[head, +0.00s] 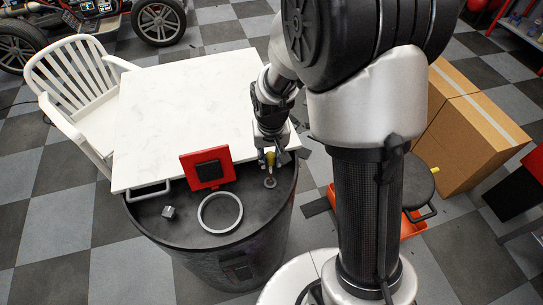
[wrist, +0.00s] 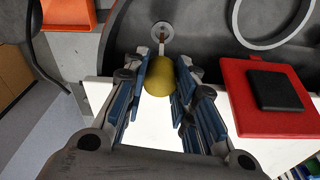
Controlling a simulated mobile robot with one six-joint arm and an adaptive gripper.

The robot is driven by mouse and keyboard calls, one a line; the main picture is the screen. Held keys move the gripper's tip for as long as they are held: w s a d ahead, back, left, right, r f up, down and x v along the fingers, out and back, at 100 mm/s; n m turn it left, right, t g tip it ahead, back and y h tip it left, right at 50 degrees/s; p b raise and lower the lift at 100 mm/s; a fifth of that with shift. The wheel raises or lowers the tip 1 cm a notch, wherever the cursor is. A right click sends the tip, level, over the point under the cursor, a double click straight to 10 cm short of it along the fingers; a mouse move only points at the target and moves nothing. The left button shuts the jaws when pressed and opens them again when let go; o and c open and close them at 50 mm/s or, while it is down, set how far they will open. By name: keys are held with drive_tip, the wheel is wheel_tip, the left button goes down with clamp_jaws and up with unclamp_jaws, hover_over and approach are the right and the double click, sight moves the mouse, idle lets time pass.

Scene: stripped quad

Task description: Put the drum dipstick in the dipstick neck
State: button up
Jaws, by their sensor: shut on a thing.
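The dipstick's rounded yellow handle (wrist: 158,78) sits between the blue-padded fingers of my gripper (wrist: 161,84) in the wrist view. A short pale stem shows beyond the handle. In the head view the yellow handle (head: 270,158) shows just below my gripper (head: 268,152), over the black drum top. The dipstick neck (head: 270,182) is a small round grey fitting on the drum top; it also shows in the wrist view (wrist: 162,30). The stem lines up with the neck in the wrist view. I cannot tell whether its tip is inside, touching or above it.
A red panel with a black square (head: 207,168), a grey ring (head: 220,212) and a small grey block (head: 169,212) are on the drum top (head: 185,232). A white board (head: 180,100) adjoins it behind. Cardboard boxes (head: 465,130) and an orange tray (head: 413,226) stand to the right.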

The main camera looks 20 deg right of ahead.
sight(270, 175)
drive_tip(key=shift+w+f, duration=0.15)
drive_tip(key=shift+f, duration=0.4)
drive_tip(key=shift+f+b, duration=3.45)
drive_tip(key=shift+f, duration=1.3)
idle(0.4)
drive_tip(key=o, duration=1.1)
drive_tip(key=shift+c, duration=0.2)
drive_tip(key=r, duration=0.4)
drive_tip(key=s+r, duration=0.1)
drive_tip(key=r, duration=0.6)
drive_tip(key=shift+s+a+r, duration=0.15)
drive_tip(key=shift+s+r, duration=0.05)
drive_tip(key=shift+r, duration=0.2)
